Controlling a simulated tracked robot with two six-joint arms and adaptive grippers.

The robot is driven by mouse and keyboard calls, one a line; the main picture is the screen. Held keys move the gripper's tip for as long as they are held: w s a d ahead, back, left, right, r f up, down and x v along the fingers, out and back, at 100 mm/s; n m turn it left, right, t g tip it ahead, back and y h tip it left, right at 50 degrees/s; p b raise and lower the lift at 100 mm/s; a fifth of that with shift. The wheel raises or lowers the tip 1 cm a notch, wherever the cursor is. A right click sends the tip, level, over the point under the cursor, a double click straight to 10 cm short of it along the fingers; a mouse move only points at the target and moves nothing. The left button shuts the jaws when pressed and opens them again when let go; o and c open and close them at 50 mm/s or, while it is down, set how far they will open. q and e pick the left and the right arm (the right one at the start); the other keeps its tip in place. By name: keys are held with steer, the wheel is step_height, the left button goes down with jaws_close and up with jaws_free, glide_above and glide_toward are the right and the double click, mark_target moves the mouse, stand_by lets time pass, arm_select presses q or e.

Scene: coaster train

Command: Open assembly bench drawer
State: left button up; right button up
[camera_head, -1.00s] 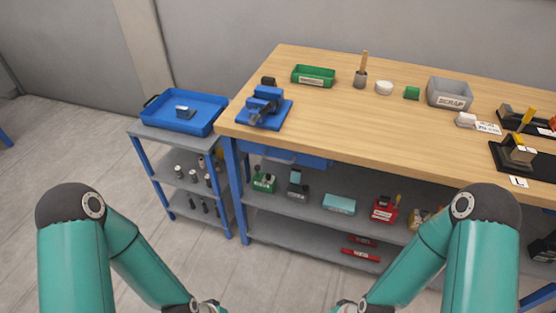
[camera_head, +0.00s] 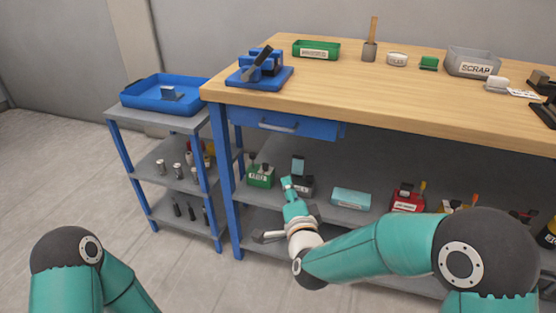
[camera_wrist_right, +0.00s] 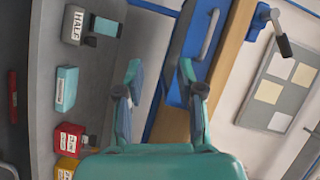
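The blue assembly bench drawer (camera_head: 312,130) sits under the left end of the bench top (camera_head: 400,103) and looks shut. Its grey bar handle (camera_head: 280,126) is on its front; the handle also shows in the right wrist view (camera_wrist_right: 208,36), on the blue drawer front (camera_wrist_right: 190,47). My right gripper (camera_head: 288,185) is below the drawer, in front of the shelf, apart from the handle. In the right wrist view its two fingers (camera_wrist_right: 160,75) are spread with nothing between them. My left gripper is out of view; only its arm shows.
A blue vise (camera_head: 260,72) stands on the bench above the drawer. A side cart with a blue tray (camera_head: 140,97) stands at left. Below are a green bin (camera_head: 261,178), a teal box (camera_head: 351,198) and a red bin (camera_head: 407,199). Floor before the bench is clear.

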mark_target(277, 128)
step_height(277, 128, up, 5)
steer(key=a+m+t+b, duration=0.2)
steer(key=m+t+b, duration=0.1)
steer(key=m+b, duration=0.1)
arm_select(q)
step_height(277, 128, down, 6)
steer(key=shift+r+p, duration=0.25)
steer(key=shift+p, duration=0.1)
arm_select(e)
steer(key=shift+n+h, duration=0.3)
steer(key=w+r, duration=0.1)
steer(key=w, duration=0.4)
steer(key=w+a, duration=0.1)
steer(key=w, duration=0.5)
steer(key=w+r, duration=0.1)
steer(key=w, duration=0.4)
steer(key=shift+w+a+r, duration=0.2)
steer(key=shift+w+r, duration=0.1)
steer(key=shift+r, duration=0.05)
jaws_close()
